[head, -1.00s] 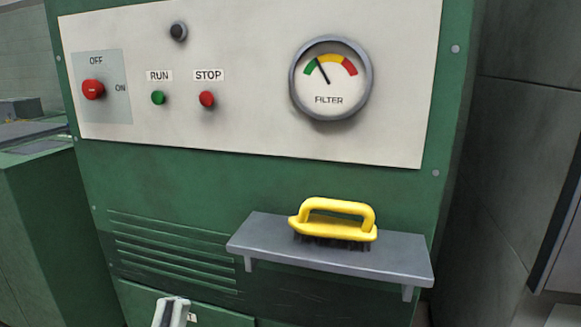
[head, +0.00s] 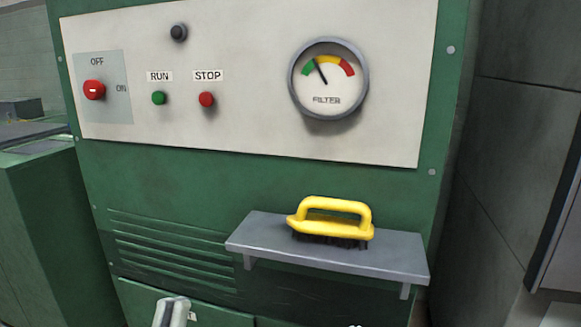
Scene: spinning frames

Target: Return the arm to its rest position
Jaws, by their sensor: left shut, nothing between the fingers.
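My left gripper (head: 171,312) shows only as a pale grey, narrow tip at the bottom edge, left of centre. It is shut and empty, in front of the lower green panel of the machine. It stands left of and below the grey shelf, apart from it. The rest of the left arm is below the frame.
A green machine (head: 250,190) fills the view, with a white control panel (head: 240,110) and a filter gauge (head: 328,78). A grey shelf (head: 330,262) juts out below, holding a yellow-handled brush (head: 335,208). A green cabinet (head: 45,230) stands at left.

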